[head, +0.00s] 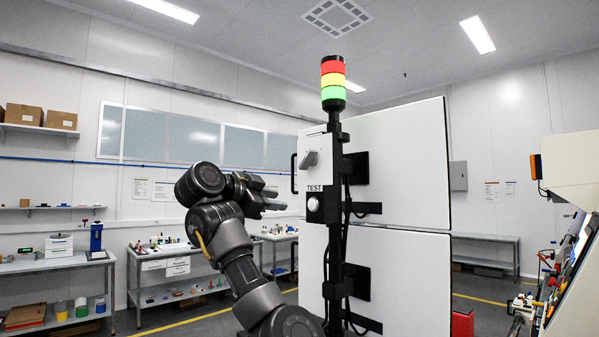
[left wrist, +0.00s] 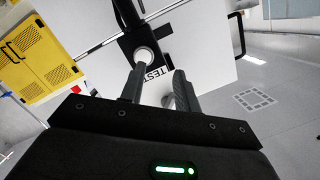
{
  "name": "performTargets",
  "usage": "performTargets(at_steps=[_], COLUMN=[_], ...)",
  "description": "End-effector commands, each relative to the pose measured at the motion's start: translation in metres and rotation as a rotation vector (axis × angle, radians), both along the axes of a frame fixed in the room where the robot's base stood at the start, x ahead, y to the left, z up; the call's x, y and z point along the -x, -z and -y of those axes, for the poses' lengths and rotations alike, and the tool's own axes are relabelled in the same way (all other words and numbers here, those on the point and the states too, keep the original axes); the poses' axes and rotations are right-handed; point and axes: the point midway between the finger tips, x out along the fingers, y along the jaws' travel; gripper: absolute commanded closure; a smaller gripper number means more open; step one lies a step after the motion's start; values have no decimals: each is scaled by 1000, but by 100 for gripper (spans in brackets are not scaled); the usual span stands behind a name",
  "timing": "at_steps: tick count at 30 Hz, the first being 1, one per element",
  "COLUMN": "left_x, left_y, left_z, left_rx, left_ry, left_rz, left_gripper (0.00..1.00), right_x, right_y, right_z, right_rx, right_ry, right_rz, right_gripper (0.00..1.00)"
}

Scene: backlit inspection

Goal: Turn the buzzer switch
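A white cabinet (head: 395,165) stands right of centre. Its upper left edge carries a grey switch-like knob (head: 309,159), tilted at an angle. Below it is a round white button (head: 313,204) under a TEST label (head: 314,188). No label naming the buzzer is readable. My left gripper (head: 278,201) is just left of the button and TEST label in the head view, apart from them. In the left wrist view, its two fingers (left wrist: 159,72) are spread and empty, with the TEST label (left wrist: 155,73) and white button (left wrist: 144,55) beyond. My right gripper is not in view.
A signal tower (head: 333,82) lit red, yellow and green rises on a black pole (head: 335,240) with cables, right beside the button. Workbenches (head: 60,265) line the left wall. A slanted machine panel (head: 570,260) is at the far right. A yellow cabinet (left wrist: 38,60) shows in the left wrist view.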

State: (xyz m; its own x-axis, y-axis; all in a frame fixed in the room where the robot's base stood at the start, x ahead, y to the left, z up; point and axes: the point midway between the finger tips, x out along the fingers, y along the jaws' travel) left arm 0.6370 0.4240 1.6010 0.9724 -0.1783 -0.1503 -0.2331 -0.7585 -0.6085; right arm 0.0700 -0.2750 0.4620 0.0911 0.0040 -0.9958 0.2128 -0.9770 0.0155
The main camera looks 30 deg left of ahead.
Motion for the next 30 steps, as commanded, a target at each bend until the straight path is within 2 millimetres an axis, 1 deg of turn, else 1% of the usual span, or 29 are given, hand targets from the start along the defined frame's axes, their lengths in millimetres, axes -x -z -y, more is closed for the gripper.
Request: performTargets(at_steps=[1,3,6,8,10,13,17,20,27,30], left_x=[12,26,40,45,49,49,43,31,-13,-29], left_y=[-29,-58,-85,-94,-100,-102,-103,-106,-107,-106], left_z=[3,6,9,10,11,11,13,17,30,35], left_rx=[-14,-39,-67,-77,-82,-85,-85,-84,-84,-84], left_ry=[33,67,102,114,121,123,123,124,122,121], left_rz=[47,97,145,162,172,176,174,172,170,171], left_gripper=[68,68,68,68,68,68,68,68,68,68], right_x=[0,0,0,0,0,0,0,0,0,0], right_y=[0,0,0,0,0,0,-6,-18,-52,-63], right_z=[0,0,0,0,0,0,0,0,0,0], right_rx=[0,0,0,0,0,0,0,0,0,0], right_ry=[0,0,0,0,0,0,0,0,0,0], right_rz=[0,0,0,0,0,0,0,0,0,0], right_gripper=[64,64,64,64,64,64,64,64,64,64])
